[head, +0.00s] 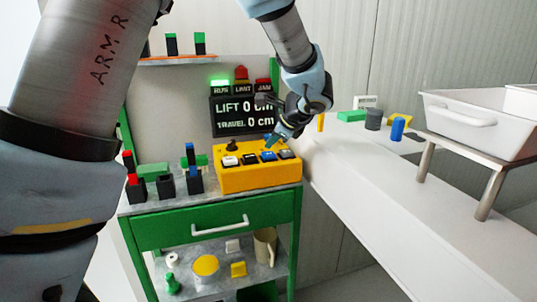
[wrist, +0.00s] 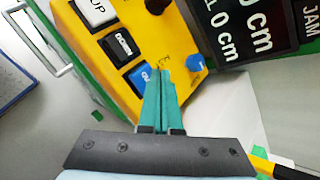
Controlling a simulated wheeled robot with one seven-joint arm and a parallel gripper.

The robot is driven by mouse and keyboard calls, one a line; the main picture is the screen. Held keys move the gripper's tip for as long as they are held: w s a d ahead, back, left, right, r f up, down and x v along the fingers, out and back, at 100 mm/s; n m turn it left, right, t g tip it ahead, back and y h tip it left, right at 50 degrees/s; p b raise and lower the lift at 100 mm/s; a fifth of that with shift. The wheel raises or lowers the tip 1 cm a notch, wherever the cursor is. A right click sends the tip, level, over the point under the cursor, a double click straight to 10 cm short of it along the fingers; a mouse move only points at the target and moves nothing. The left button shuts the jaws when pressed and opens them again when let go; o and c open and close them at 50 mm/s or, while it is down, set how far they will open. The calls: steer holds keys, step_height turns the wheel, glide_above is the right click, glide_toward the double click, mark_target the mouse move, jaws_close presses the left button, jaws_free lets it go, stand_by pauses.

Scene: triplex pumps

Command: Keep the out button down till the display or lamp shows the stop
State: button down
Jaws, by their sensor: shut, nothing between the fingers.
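A yellow control box (head: 258,178) sits on the green cart, with a row of white, black, blue and dark buttons. The rightmost dark button (head: 287,154) is in the out button's likely place, but its label is unreadable; the gripper hides that spot in the wrist view. My gripper (head: 271,143) is shut and empty, its teal fingertips (wrist: 163,74) over the box beside the blue button (wrist: 142,77). I cannot tell whether they touch it. The display (head: 243,114) reads LIFT 0 cm, TRAVEL 0 cm. The green RUN lamp (head: 220,84) is lit; LIMIT and JAM look unlit.
A blue knob (wrist: 195,63) stands on the box near the fingertips. A black stick (head: 231,146) rises at its back left. Coloured blocks (head: 165,186) stand left of the box. A white bench (head: 385,195) with a raised white tray (head: 480,122) extends right.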

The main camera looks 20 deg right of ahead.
stand_by(0.4)
steer(key=shift+f+b, duration=0.4)
steer(key=shift+b, duration=0.05)
